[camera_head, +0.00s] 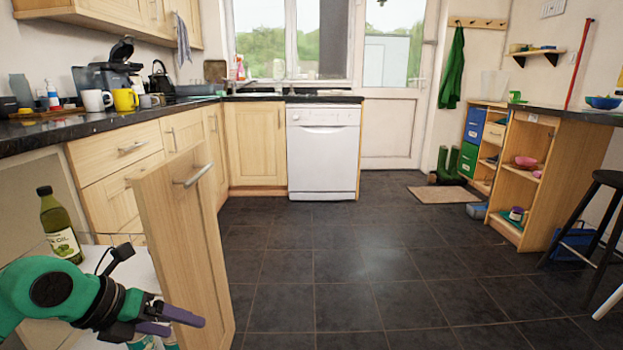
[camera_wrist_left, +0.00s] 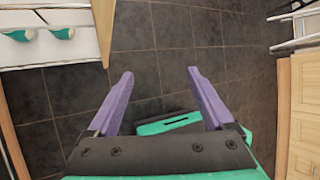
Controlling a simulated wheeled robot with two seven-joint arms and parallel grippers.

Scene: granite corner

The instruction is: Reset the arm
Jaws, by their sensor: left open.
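My left gripper (camera_head: 172,322) is at the lower left of the head view, on a green arm, in front of an open wooden cabinet door (camera_head: 185,240). Its two purple fingers also show in the left wrist view (camera_wrist_left: 160,85), spread apart with nothing between them but dark floor tiles. My right gripper is in neither view.
An olive oil bottle (camera_head: 60,230) stands on a white surface in the open cabinet left of the door. The granite counter (camera_head: 60,128) holds mugs and a coffee machine (camera_head: 110,72). A white dishwasher (camera_head: 323,150) stands at the back. The tiled floor (camera_head: 350,270) is clear mid-room.

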